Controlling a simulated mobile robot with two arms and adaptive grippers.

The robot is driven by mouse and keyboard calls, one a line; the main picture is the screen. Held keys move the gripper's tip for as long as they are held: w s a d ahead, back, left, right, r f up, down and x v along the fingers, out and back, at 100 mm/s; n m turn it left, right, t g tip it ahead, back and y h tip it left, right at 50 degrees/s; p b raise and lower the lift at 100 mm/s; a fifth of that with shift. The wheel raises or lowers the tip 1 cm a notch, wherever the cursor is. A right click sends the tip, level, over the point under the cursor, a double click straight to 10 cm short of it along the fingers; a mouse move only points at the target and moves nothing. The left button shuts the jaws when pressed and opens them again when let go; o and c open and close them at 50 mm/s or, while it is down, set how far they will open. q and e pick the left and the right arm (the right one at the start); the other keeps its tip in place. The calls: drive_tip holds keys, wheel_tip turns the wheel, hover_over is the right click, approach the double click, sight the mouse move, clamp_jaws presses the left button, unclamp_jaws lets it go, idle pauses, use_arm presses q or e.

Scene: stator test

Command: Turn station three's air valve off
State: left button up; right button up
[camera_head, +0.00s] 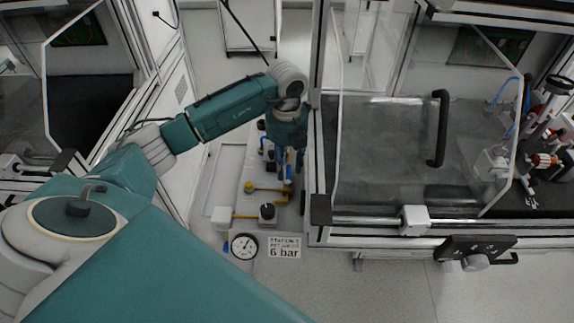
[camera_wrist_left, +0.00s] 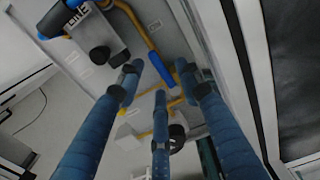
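The air panel (camera_head: 232,195) is a grey board with yellow pipes, low between two stations. My left gripper (camera_head: 284,160) hangs over its right side, beside the right-hand station. In the left wrist view, the three blue fingers of my left gripper (camera_wrist_left: 162,85) are spread apart. A blue lever (camera_wrist_left: 160,71), which looks like the valve handle, lies on a yellow pipe (camera_wrist_left: 139,27) and shows between the fingertips. I cannot tell whether a finger touches it. In the head view the gripper largely hides the lever. My right gripper is not in view.
A round gauge (camera_head: 244,246) and a "6 bar" sign (camera_head: 284,248) are at the panel's near end. A black knob (camera_head: 267,211) and a yellow knob (camera_head: 249,187) sit on the panel. The right-hand station's frame (camera_head: 312,180) stands close beside my gripper.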

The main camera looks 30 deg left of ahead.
use_arm(q)
drive_tip(key=shift+f, duration=0.45)
drive_tip(key=shift+c, duration=0.2)
clamp_jaws()
